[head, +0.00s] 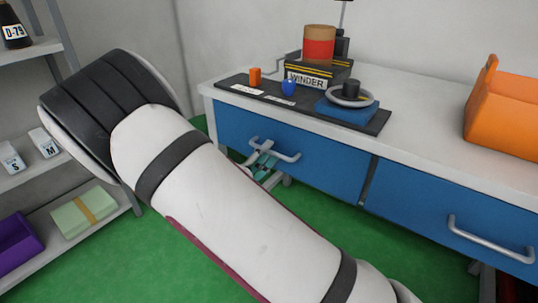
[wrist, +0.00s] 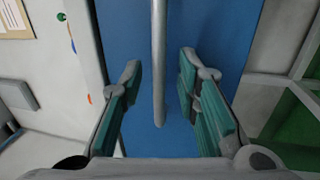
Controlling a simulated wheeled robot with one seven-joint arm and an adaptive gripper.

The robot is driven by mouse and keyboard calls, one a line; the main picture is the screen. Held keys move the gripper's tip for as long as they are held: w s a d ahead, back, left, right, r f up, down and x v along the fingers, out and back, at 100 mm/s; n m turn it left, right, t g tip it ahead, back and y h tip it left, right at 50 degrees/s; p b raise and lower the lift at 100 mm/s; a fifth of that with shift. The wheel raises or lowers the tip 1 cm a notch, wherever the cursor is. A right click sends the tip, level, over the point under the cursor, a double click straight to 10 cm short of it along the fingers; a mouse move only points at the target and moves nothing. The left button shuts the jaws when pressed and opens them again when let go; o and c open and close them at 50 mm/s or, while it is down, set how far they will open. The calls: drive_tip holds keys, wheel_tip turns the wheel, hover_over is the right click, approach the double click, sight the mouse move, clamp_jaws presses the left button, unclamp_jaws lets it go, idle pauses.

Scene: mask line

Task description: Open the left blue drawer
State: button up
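The left blue drawer (head: 325,172) is in the workbench, its front looking flush with the bench in the head view. Its light grey bar handle (head: 289,157) is on the front. My gripper (head: 263,162) is at the handle, partly hidden behind my white arm. In the wrist view, the handle (wrist: 159,60) runs between my two teal fingers (wrist: 160,68), with a visible gap on both sides. The fingers are open, and the blue drawer front (wrist: 212,40) lies beyond them. I cannot tell the exact depth of the fingertips around the bar.
The right blue drawer (head: 430,205) has its own handle (head: 490,240). The white benchtop (head: 425,125) holds a winder (head: 306,80), a dark mat and an orange bin (head: 505,115). A shelf with boxes stands left. Green floor (head: 340,230) is below the bench.

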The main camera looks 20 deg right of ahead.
drive_tip(key=shift+x, duration=0.75)
clamp_jaws()
